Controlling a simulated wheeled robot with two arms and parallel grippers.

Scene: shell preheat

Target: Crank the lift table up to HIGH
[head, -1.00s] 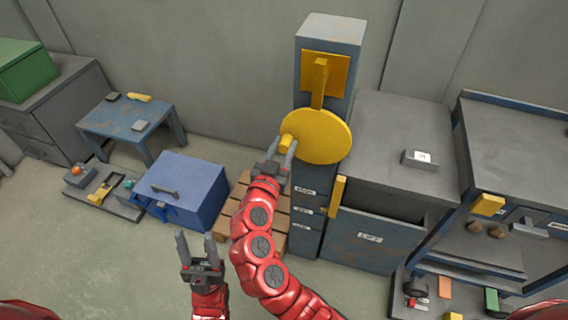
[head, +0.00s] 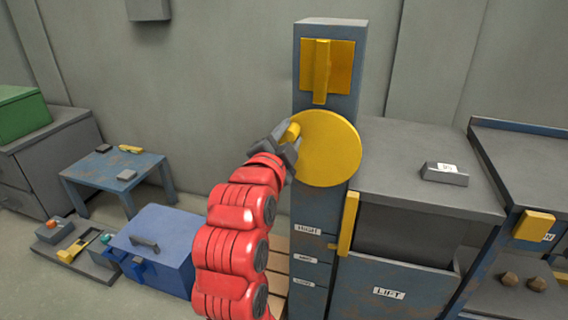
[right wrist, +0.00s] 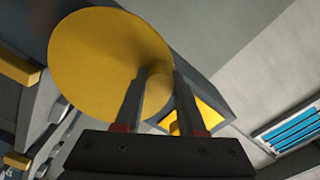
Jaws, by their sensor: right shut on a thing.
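The yellow crank disc (head: 328,150) is on the front of a tall blue-grey column (head: 311,206). Its yellow knob (head: 291,132) sticks out at the disc's upper left. My right gripper (head: 284,141) is shut on this knob; in the right wrist view the fingers (right wrist: 162,92) stand on both sides of the knob (right wrist: 157,92) in front of the disc (right wrist: 105,55). The lift table (head: 430,165) stands right of the column, with a LIFT label on its front. A yellow pointer (head: 348,224) sits near the column labels, its lower end just below the HIGH label (head: 307,230). My left gripper is out of the head view.
A yellow lever (head: 322,70) is above the disc on the column. A grey block (head: 445,173) with a label lies on the lift top. A blue box (head: 153,249) and a small blue table (head: 104,175) stand at left.

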